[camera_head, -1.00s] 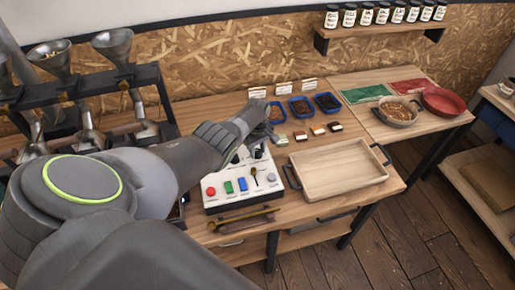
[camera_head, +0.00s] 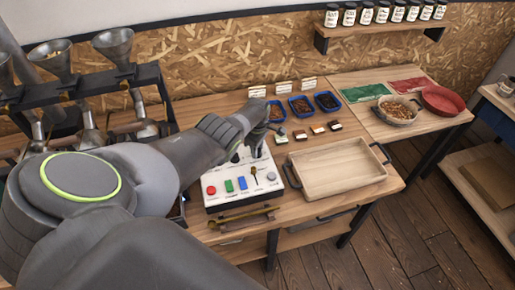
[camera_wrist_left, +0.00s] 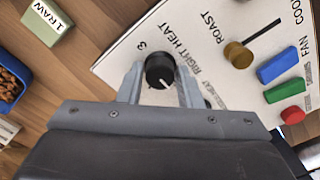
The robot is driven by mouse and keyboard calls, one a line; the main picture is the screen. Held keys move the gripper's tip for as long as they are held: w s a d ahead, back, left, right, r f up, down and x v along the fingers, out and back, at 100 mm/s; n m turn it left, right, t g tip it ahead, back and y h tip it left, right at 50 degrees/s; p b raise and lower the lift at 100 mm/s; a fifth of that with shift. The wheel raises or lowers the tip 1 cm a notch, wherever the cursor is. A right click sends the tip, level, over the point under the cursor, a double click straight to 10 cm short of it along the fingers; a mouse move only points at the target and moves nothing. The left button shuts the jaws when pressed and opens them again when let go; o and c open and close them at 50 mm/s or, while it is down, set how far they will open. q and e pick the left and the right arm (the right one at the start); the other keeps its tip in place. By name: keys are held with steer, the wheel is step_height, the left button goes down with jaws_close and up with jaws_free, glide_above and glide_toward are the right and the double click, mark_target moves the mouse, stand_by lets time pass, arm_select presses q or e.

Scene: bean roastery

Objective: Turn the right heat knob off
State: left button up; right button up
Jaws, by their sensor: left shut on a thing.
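The white control panel (camera_head: 237,198) stands on the table in the head view, with red, green and blue buttons and a small lever. My left gripper (camera_head: 258,148) reaches down onto its back right part. In the left wrist view, the black right heat knob (camera_wrist_left: 160,70) sits beside the words RIGHT HEAT, with a 3 printed near it. My left gripper (camera_wrist_left: 161,84) has one finger on each side of this knob and is shut on it. The knob's white mark points toward the lower right of that view. My right gripper is in neither view.
A wooden tray (camera_head: 338,194) with dark handles stands right of the panel. Blue bins (camera_head: 301,106) and small labelled blocks (camera_head: 317,130) lie behind. In the wrist view, a brass-coloured lever (camera_wrist_left: 238,54) and blue button (camera_wrist_left: 279,65) sit near the knob.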

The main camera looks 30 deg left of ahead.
arm_select(q)
steer(key=shift+w+r, duration=0.1)
steer(key=o, duration=1)
step_height(320, 180, up, 3)
steer(key=p, duration=0.2)
steer(key=shift+p, duration=0.3)
step_height(320, 180, up, 14)
steer(key=shift+r+b, duration=0.2)
steer(key=shift+b, duration=0.1)
steer(key=shift+f, duration=0.1)
